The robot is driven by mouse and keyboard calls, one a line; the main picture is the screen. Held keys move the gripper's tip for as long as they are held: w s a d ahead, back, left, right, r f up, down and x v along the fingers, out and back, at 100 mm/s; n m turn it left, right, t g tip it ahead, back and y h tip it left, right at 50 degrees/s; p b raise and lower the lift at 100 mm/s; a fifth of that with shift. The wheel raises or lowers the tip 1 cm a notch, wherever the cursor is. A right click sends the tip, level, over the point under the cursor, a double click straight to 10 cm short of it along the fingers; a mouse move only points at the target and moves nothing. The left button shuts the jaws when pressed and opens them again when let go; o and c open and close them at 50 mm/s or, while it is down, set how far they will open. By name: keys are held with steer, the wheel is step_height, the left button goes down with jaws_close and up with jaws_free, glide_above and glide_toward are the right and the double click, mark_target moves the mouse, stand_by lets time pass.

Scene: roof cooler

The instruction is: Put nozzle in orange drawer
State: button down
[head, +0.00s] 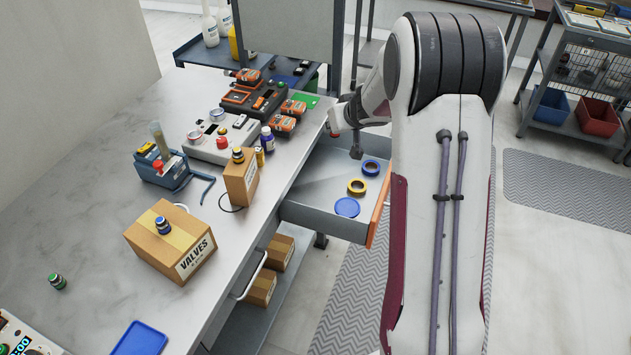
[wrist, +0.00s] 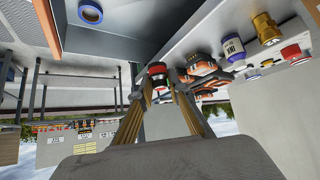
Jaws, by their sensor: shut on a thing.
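My gripper (head: 335,126) is at the table's right edge, near the back of the open drawer. In the wrist view its fingers (wrist: 160,93) converge on a small red, black and white piece (wrist: 157,71), which I take for the nozzle. The drawer (head: 320,221) is pulled out from the table, with an orange front (head: 379,207).
On the table (head: 110,130), near its right edge, stand a blue bottle (head: 267,139), a brass-coloured piece (wrist: 265,29) and orange-and-black tools (head: 284,122). A small carton (head: 240,181) and a VALVES box (head: 170,245) stand farther forward. The drawer floor has bare room.

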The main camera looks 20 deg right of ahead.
steer(key=w+f+n+y, duration=0.3)
steer(key=f, duration=0.2)
steer(key=shift+w+a+n, duration=0.25)
steer(key=shift+n, duration=0.15)
stand_by(0.5)
steer(key=shift+f, duration=0.1)
steer(key=shift+m, duration=0.3)
steer(key=shift+f, duration=0.15)
glide_above(326, 186)
step_height(326, 186, down, 14)
steer(key=shift+r, duration=0.1)
stand_by(0.7)
